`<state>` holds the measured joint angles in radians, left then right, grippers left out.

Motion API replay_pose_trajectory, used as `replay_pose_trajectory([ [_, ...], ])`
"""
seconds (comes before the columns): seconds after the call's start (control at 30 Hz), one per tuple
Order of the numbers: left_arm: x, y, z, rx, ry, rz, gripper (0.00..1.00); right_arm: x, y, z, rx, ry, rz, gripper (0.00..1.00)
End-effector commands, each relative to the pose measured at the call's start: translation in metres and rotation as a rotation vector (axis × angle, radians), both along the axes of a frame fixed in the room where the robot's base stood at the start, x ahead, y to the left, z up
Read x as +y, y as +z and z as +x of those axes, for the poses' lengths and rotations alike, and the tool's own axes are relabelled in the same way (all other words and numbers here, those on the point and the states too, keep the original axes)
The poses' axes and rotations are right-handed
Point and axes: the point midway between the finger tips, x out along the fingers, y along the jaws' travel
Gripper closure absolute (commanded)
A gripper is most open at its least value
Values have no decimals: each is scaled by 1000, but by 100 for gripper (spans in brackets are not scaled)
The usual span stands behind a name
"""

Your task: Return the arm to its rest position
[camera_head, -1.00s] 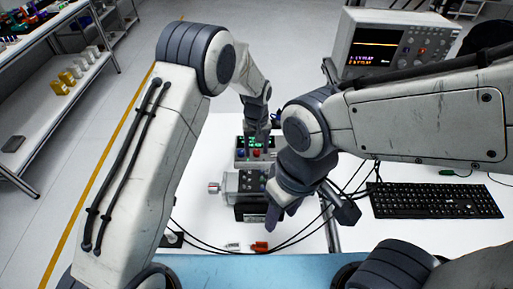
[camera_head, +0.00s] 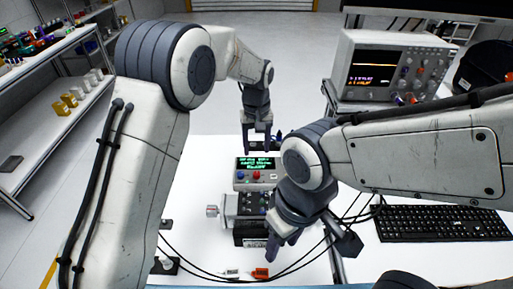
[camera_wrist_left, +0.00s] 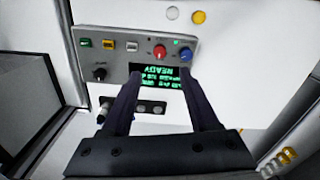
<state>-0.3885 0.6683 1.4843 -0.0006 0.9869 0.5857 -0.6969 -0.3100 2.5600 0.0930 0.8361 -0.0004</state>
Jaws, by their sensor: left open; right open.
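A grey control box (camera_head: 255,180) with a lit green text display (camera_head: 257,163) and coloured buttons stands on the white table. My left gripper (camera_head: 257,146) is open and empty, just beyond the box's display in the head view. My right gripper (camera_head: 280,240) points down beside the servo motor (camera_head: 240,210). Its fingertips are partly hidden, and I see nothing held in it.
Cables run across the table around the motor. A black keyboard (camera_head: 440,222) lies at the right and an oscilloscope (camera_head: 392,70) stands behind it. Small white and orange connectors (camera_head: 260,273) lie at the front. A shelf (camera_head: 70,105) stands at the far left.

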Motion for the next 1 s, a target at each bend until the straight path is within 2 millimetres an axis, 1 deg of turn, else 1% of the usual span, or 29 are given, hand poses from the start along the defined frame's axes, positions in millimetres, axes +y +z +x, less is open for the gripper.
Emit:
replay_pose_trajectory([
  [0.23,-1,2,-2,0,-6,-1,39,0,0,0,0,0,0,50],
  [0.3,-3,9,-11,-3,-31,-4,39,0,0,0,0,0,0,50],
  [0.37,-6,19,-26,-6,-73,-9,39,0,0,0,0,0,0,50],
  [0.47,-10,42,-68,-10,-184,-22,39,0,0,0,0,0,0,50],
  [0.5,-11,51,-89,-12,-239,-28,39,0,0,0,0,0,0,50],
  [0.53,-10,57,-106,-15,-283,-32,39,0,0,0,0,0,0,50],
  [0.57,-9,63,-123,-17,-326,-36,39,0,0,0,0,0,0,50],
  [0.6,-6,69,-146,-18,-385,-42,39,0,0,0,0,0,0,50],
  [0.63,-4,72,-163,-21,-428,-47,39,0,0,0,0,0,0,50],
  [0.67,-1,75,-179,-22,-470,-51,39,0,0,0,0,0,0,50],
  [0.7,5,77,-201,-24,-525,-56,39,0,0,0,0,0,0,50],
  [0.8,20,77,-249,-30,-648,-67,39,0,0,0,0,0,0,50],
  [0.9,34,73,-285,-34,-741,-76,39,0,0,0,0,0,0,50],
  [1.0,44,67,-307,-36,-802,-82,39,0,0,0,0,0,0,50],
])
